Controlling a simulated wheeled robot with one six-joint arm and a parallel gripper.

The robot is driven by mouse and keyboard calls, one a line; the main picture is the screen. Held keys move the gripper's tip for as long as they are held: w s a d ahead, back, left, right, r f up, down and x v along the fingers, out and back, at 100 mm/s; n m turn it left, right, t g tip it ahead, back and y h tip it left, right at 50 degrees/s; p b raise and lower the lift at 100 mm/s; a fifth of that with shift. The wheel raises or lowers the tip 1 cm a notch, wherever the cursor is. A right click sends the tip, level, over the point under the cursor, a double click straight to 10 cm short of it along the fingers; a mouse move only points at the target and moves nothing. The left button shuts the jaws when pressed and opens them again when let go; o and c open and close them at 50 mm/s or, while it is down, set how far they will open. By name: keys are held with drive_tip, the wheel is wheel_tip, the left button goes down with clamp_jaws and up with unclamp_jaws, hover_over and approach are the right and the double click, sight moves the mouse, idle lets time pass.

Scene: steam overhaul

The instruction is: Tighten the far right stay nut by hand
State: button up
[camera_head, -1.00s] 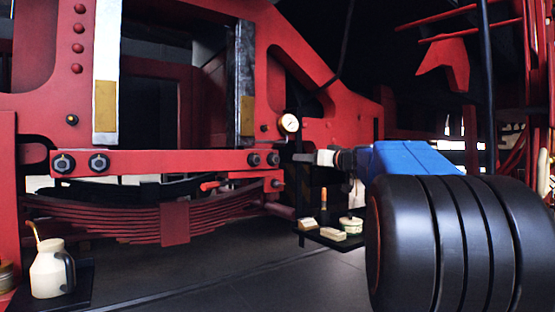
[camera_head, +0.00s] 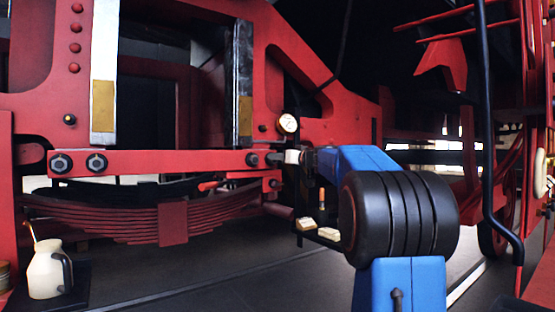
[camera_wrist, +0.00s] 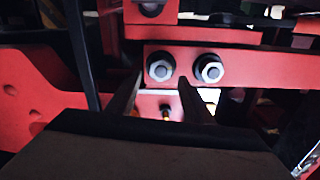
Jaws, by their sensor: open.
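The red stay bar (camera_head: 175,162) runs across the frame with dark nuts at each end. At its right end, the inner nut (camera_head: 252,160) shows in the head view. The far right nut is hidden there behind my gripper (camera_head: 277,158). Contact cannot be told.
A pressure gauge (camera_head: 288,123) sits just above the bar's right end. A small shelf (camera_head: 322,241) with light blocks lies below my arm. A cream oil can (camera_head: 46,270) stands at lower left. A dark bent pipe (camera_head: 488,130) rises at right. The floor ahead is open.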

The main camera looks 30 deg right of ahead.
drive_tip(key=shift+w, duration=1.15)
drive_tip(key=shift+c, duration=0.6)
drive_tip(key=c, duration=1)
drive_tip(key=shift+o, duration=0.4)
drive_tip(key=shift+m, duration=0.4)
drive_tip(key=shift+d+f+m, duration=0.15)
drive_tip(key=shift+m, duration=2.2)
drive_tip(key=shift+d+f+m, duration=0.1)
drive_tip(key=shift+f+m, duration=0.05)
drive_tip(key=shift+m, duration=2.25)
drive_tip(key=shift+d+f+m, duration=0.15)
drive_tip(key=shift+m, duration=2.2)
